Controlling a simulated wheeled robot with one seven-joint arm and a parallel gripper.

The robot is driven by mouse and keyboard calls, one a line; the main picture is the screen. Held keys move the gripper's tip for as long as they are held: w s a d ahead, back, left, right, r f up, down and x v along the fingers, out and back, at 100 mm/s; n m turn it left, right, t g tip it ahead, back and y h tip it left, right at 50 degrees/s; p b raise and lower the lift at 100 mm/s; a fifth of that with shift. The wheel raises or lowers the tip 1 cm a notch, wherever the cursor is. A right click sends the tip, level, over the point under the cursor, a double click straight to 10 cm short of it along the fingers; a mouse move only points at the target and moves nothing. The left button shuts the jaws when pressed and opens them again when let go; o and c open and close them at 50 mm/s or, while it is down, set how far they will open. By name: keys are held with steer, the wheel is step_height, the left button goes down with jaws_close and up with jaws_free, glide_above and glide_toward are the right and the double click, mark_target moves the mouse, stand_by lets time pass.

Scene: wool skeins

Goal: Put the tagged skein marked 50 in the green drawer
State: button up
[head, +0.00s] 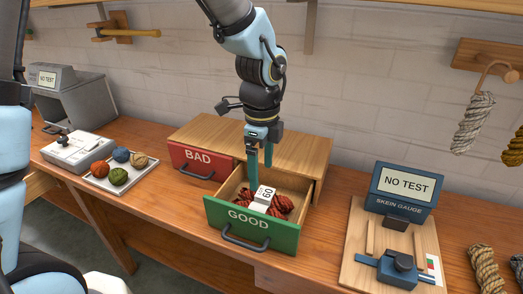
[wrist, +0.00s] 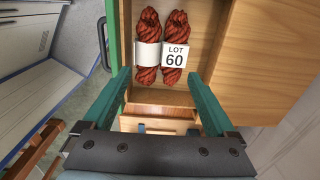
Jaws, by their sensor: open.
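The green drawer (head: 251,225), marked GOOD, is pulled open. A rust-red twisted skein (head: 281,205) lies inside it, in two side-by-side lengths, with a white band and a white tag. In the wrist view the skein (wrist: 148,28) shows its tag (wrist: 174,56), which reads LOT 60, not 50. My gripper (head: 260,172) points down over the drawer with its fingers apart and nothing between them. In the wrist view my gripper (wrist: 157,76) has its fingertips just short of the skein. I see no tag marked 50.
A shut red drawer (head: 194,161) marked BAD is beside the green one. A skein gauge (head: 404,188) reading NO TEST stands right. A tray of yarn balls (head: 120,176) is left. Skeins hang from a wall peg (head: 497,68); others (head: 487,270) lie at the right edge.

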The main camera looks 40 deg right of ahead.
step_height(320, 180, up, 6)
steer(key=w+a+f+n, duration=0.2)
steer(key=w+a+n, duration=0.9)
steer(key=a, duration=0.3)
steer(key=w+a+f+n+t, duration=0.1)
steer(key=w+a+n, duration=0.1)
steer(key=a+n, duration=1.5)
steer(key=a, duration=0.4)
steer(key=shift+f+t+b, duration=0.25)
steer(key=shift+t+b, duration=0.05)
